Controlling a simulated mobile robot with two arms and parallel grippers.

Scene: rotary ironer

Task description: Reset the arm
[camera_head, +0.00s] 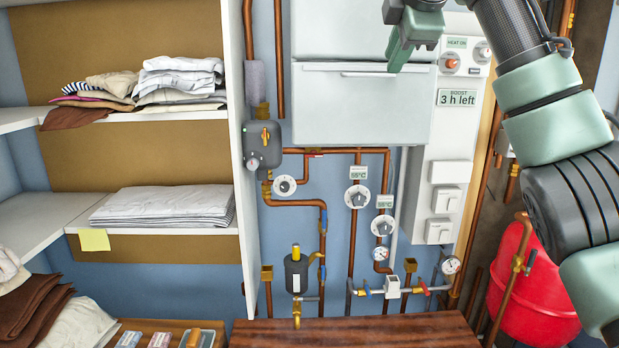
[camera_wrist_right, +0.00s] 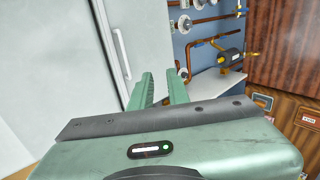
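My right arm (camera_head: 560,140) comes in from the right edge and is raised high. My right gripper (camera_head: 408,50) hangs in front of the upper right part of the white cabinet (camera_head: 360,110), left of the HEAT ON control. In the right wrist view the two green fingers of the gripper (camera_wrist_right: 159,88) stand apart with nothing between them. Next to them is a white door with a long handle (camera_wrist_right: 119,52). My left gripper is not in view.
A control panel (camera_head: 458,120) with a "3 h left" label stands right of the cabinet. Copper pipes with dials (camera_head: 357,196) and gauges run below. Shelves (camera_head: 150,230) with folded linen are at the left, a red tank (camera_head: 530,290) at the right, and a wooden top (camera_head: 360,332) in front.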

